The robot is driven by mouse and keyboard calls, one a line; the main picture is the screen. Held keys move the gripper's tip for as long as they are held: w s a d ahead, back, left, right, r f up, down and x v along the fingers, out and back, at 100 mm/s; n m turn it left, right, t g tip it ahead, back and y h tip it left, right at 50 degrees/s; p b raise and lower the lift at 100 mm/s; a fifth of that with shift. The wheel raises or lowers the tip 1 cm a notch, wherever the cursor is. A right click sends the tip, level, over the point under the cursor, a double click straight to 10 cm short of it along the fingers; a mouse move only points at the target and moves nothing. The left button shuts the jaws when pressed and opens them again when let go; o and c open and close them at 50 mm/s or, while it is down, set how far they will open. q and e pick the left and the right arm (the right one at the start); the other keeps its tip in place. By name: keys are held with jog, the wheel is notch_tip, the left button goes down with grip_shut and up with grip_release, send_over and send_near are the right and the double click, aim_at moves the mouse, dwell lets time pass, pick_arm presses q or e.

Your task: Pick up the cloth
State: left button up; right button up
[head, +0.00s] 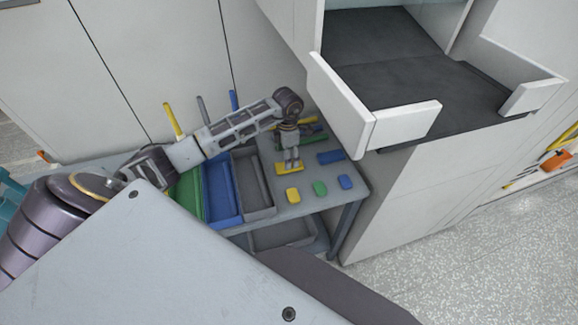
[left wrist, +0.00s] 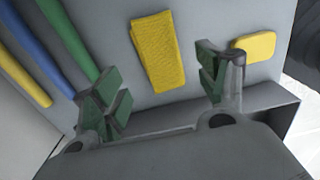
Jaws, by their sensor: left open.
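A yellow textured cloth (left wrist: 158,50) lies flat on the grey table, seen whole in the left wrist view. In the head view a yellow patch of it (head: 284,170) shows at the tips of my left gripper (head: 291,163), which partly covers it. In the left wrist view my left gripper (left wrist: 162,84) is open and empty. Its green-padded fingers stand wide apart, one on either side of the cloth's line, with the cloth beyond the tips. I cannot tell the exact height above it. My right gripper is in neither view.
Small yellow (head: 293,195), green (head: 320,188) and blue (head: 345,182) pieces lie along the front of the table (head: 357,195). A blue flat piece (head: 330,157) lies behind them. Green, blue (head: 222,190) and grey trays stand left. An open white drawer (head: 405,122) juts out at the upper right.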

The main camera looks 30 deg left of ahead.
aim_at(279, 167)
pick_arm(q)
jog(key=shift+s+f, duration=0.15)
jog(key=shift+f, duration=0.5)
notch_tip(279, 167, down, 3)
jog(key=shift+r+p, duration=0.2)
jog(key=shift+p, duration=0.2)
jog(key=shift+a+f, duration=0.1)
jog(key=shift+f, duration=0.3)
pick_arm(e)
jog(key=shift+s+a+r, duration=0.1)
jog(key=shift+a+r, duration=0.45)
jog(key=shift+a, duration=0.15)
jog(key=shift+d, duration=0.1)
pick_arm(q)
jog(key=c, duration=1)
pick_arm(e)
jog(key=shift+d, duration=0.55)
pick_arm(q)
jog(key=shift+o, duration=0.2)
